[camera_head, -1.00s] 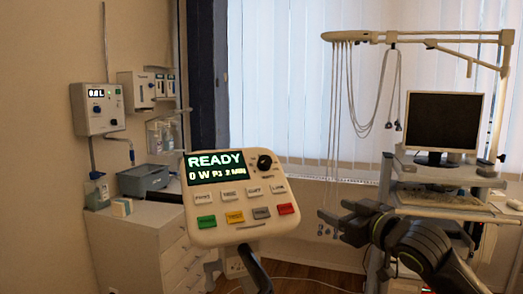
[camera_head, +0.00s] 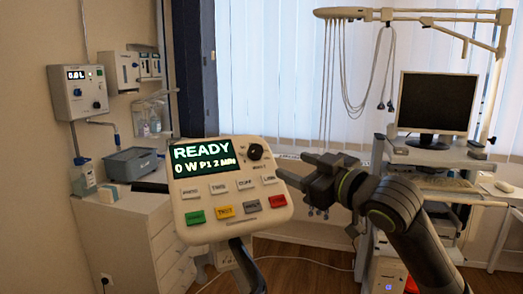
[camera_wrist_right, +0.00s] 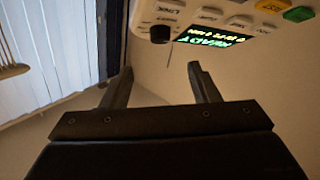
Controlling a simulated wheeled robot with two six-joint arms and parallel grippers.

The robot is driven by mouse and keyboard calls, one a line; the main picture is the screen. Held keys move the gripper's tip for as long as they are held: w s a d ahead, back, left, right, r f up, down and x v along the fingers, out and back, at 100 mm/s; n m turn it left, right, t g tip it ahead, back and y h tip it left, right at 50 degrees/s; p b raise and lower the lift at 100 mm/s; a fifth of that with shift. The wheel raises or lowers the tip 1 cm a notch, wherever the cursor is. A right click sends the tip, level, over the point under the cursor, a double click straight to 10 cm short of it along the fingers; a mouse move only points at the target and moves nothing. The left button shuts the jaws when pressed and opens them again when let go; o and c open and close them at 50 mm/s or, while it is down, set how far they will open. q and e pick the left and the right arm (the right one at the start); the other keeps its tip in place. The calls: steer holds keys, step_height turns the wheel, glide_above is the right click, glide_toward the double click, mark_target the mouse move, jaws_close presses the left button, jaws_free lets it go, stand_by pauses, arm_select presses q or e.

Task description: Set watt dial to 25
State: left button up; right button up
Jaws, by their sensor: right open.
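The control panel (camera_head: 230,192) is a white tilted box on a dark stand. Its lit screen (camera_head: 203,157) reads READY, 0 W, P1 and 2 Min. The black watt dial (camera_head: 255,151) is at the panel's upper right. It also shows in the wrist view as a dark knob (camera_wrist_right: 160,34), beyond the fingertips. My right gripper (camera_head: 293,166) is open and empty, to the right of the dial and apart from it. In the wrist view its two fingers (camera_wrist_right: 160,68) are spread, with nothing between them. My left gripper is not in view.
Several buttons, including a green (camera_head: 195,217) and a red one (camera_head: 277,201), lie below the screen and dial. A cart with a monitor (camera_head: 436,101) stands at the right. A white drawer cabinet (camera_head: 130,225) stands at the left. Hanging cables (camera_head: 330,90) are behind.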

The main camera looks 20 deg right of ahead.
mark_target(256, 151)
steer(key=p+x, duration=0.3)
steer(key=x, duration=0.8)
steer(key=shift+w+a, duration=0.1)
steer(key=shift+w, duration=0.05)
steer(key=shift+w+a, duration=0.15)
steer(key=shift+w, duration=0.35)
steer(key=shift+c, duration=0.4)
steer(key=c, duration=0.9)
steer(key=shift+m+h+p, duration=0.3)
steer(key=m+h+p, duration=0.1)
steer(key=m, duration=0.1)
steer(key=m+t+h+p, duration=0.1)
steer(key=m+h, duration=0.1)
steer(key=shift+s+a+h, duration=0.1)
steer(key=shift+a+h, duration=0.2)
steer(key=shift+a, duration=0.1)
steer(key=shift+a+m+g+h+p, duration=0.15)
steer(key=shift+m+h+p, duration=0.35)
steer(key=shift+m+h, duration=1)
steer(key=shift+a+m+g+h+p, duration=0.15)
steer(key=shift+m+h+p, duration=0.35)
steer(key=shift+m+h, duration=0.95)
steer(key=shift+m, duration=0.35)
